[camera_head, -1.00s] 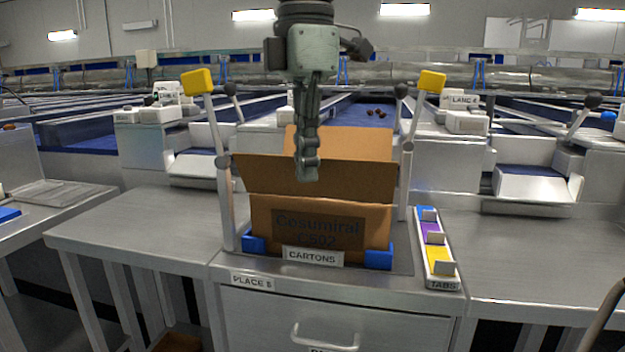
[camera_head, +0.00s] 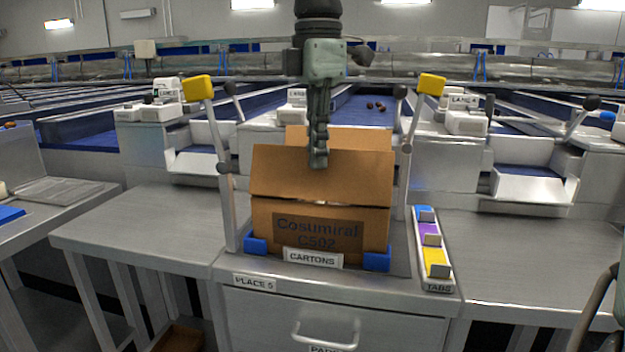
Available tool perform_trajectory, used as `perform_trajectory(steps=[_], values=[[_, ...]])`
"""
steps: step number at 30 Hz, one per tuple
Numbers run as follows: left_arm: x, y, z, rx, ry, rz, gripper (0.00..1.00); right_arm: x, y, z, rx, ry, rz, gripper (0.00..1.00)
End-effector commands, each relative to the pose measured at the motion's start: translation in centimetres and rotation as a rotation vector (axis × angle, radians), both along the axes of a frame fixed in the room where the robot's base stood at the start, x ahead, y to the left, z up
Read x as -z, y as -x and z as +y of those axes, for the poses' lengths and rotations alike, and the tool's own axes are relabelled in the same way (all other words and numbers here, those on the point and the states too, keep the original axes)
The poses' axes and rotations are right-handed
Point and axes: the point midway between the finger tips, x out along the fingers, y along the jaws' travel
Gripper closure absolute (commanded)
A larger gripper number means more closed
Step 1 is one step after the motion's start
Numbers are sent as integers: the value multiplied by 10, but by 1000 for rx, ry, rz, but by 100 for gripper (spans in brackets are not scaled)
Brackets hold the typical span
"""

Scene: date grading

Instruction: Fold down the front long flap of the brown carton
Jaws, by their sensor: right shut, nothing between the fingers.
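The brown carton (camera_head: 265,222) stands in a holder behind the CARTONS label, its printed front facing me. Its front long flap (camera_head: 285,178) stands up steeply above the front wall, close to upright, and hides the inside. Part of the carton's far side (camera_head: 365,139) shows above the flap's top edge. My right gripper (camera_head: 318,164) points down from above, shut and empty, its fingertips in front of the flap's upper middle. The fingers look close against the flap; I cannot tell if they touch. My left gripper is not in view.
Posts with yellow heads (camera_head: 198,88) (camera_head: 432,85) stand left and right of the carton. Blue corner blocks (camera_head: 377,261) hold its base. A tabs tray (camera_head: 439,286) lies to the right. The steel tabletops on both sides are mostly clear.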

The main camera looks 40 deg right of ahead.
Motion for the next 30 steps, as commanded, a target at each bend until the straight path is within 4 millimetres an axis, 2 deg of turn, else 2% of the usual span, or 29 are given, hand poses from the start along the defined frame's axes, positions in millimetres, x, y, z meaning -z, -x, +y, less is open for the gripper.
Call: perform_trajectory(steps=[4,30], values=[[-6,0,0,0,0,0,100,-2,-7,-7,0,0,0,100],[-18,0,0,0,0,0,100,-1,-28,-33,0,0,-1,100]])
